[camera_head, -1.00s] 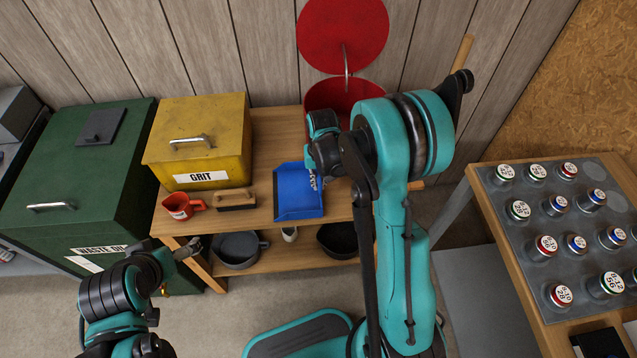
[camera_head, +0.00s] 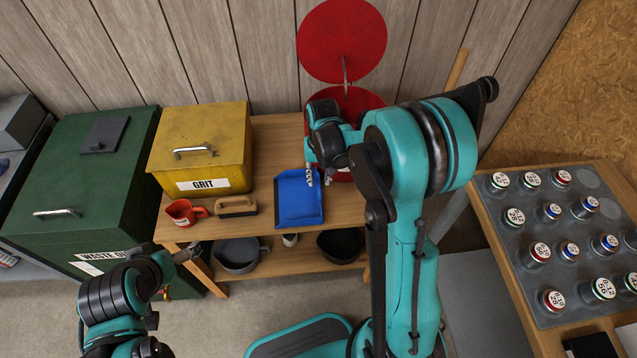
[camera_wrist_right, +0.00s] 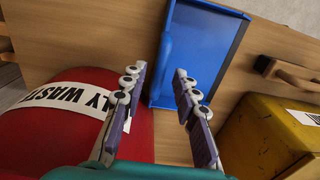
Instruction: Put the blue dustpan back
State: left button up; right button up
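The blue dustpan (camera_head: 298,202) lies flat on the wooden bench top, right of the brush; it also shows in the right wrist view (camera_wrist_right: 208,45). My right gripper (camera_head: 318,178) hangs over the bench at the dustpan's back right edge, partly hidden by its own arm. In the right wrist view, my right gripper (camera_wrist_right: 160,80) is open and empty, with one fingertip beside the pan's raised blue edge and the other overlapping the pan in the picture. I cannot tell whether they touch. My left gripper (camera_head: 188,252) is low in front of the bench, away from the dustpan; its opening is unclear.
A red bin (camera_head: 372,104) with its lid raised stands behind the dustpan. Pans sit on the lower shelf (camera_head: 290,262). A table (camera_head: 545,290) with several numbered jars is at right.

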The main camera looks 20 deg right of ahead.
notch_tip(320, 180, up, 5)
jog(key=shift+r+p, duration=0.2)
jog(key=shift+p, duration=0.5)
jog(key=s+a+r+n+t, duration=0.1)
jog(key=s+a+r+t, duration=0.1)
jog(key=s+r, duration=0.3)
jog(key=s+a+r+n+t, duration=0.2)
jog(key=s+r+t, duration=0.3)
jog(key=s, duration=0.6)
jog(key=shift+a+r, duration=0.25)
jog(key=shift+r, duration=0.1)
jog(key=shift+s, duration=0.1)
